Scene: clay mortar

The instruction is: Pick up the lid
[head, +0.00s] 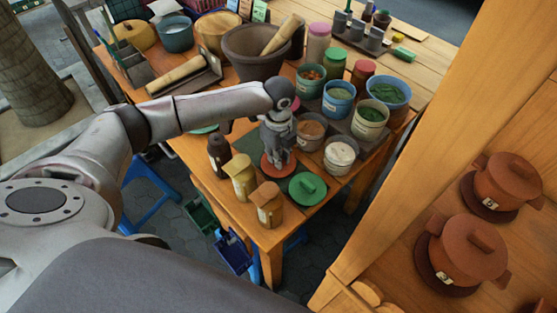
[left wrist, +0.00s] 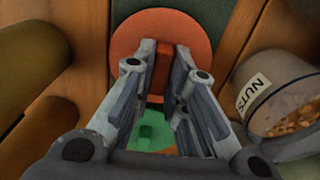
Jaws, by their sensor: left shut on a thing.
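The orange-red lid (head: 276,173) is a round disc with a raised bar handle, near the front of the wooden table in the head view. In the left wrist view the lid (left wrist: 137,32) is face-on, beyond my fingertips. My left gripper (head: 278,160) points down over it, shut on its handle; the fingers (left wrist: 165,80) stand on both sides of the handle. I cannot tell whether the lid touches the table. A green lid (head: 307,188) lies close by to the right; it also shows in the left wrist view (left wrist: 150,138). My right gripper is not in view.
Bottles and jars (head: 243,178) stand left and in front of the gripper. Open tubs (head: 340,155) stand to its right, including one labelled NUTS (left wrist: 262,95). A dark mortar (head: 255,55) stands behind. Red clay pots (head: 467,250) sit on the shelf at right.

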